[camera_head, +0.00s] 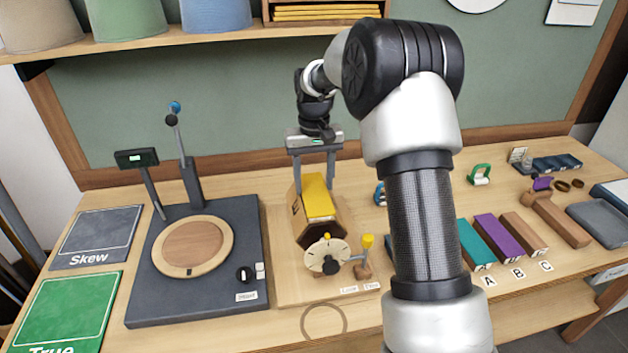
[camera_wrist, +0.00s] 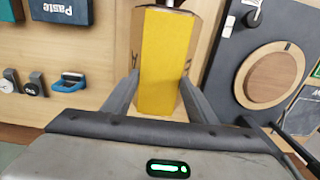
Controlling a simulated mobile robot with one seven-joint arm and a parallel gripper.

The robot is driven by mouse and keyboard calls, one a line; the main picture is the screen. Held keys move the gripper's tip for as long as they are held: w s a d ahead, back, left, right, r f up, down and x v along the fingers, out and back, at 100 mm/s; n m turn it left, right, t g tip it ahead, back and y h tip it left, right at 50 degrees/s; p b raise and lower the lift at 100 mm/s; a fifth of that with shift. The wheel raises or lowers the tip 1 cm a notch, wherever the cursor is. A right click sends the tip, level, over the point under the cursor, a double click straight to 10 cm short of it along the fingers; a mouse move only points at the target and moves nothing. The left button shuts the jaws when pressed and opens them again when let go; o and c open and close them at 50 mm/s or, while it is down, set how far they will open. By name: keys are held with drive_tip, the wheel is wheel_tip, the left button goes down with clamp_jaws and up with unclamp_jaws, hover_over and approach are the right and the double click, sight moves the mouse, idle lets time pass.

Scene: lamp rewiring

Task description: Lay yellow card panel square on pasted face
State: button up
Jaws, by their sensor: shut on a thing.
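The yellow card panel (camera_head: 319,201) lies along the top face of a brown wooden many-sided block (camera_head: 333,229), or just above it; I cannot tell if they touch. In the wrist view the yellow panel (camera_wrist: 165,58) runs lengthwise along the block, with a tan strip of the block (camera_wrist: 135,45) bare on its left. My gripper (camera_head: 314,186) points down at the panel's far end, a finger on each long side, shut on the panel. The gripper (camera_wrist: 160,82) also shows in the wrist view. Any paste under the panel is hidden.
A white dial (camera_head: 327,255) and yellow-knobbed crank (camera_head: 366,250) stand in front of the block. A dark base with a round wooden disc (camera_head: 192,246) and upright post (camera_head: 187,165) is left. Teal, purple (camera_head: 497,238) and brown bars lie right. My arm hides part of the table.

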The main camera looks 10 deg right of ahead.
drive_tip(key=shift+f, duration=0.35)
idle(0.7)
drive_tip(key=o, duration=1.6)
drive_tip(key=shift+r, duration=0.1)
drive_tip(key=shift+r+p, duration=1.9)
drive_tip(key=shift+r, duration=2.05)
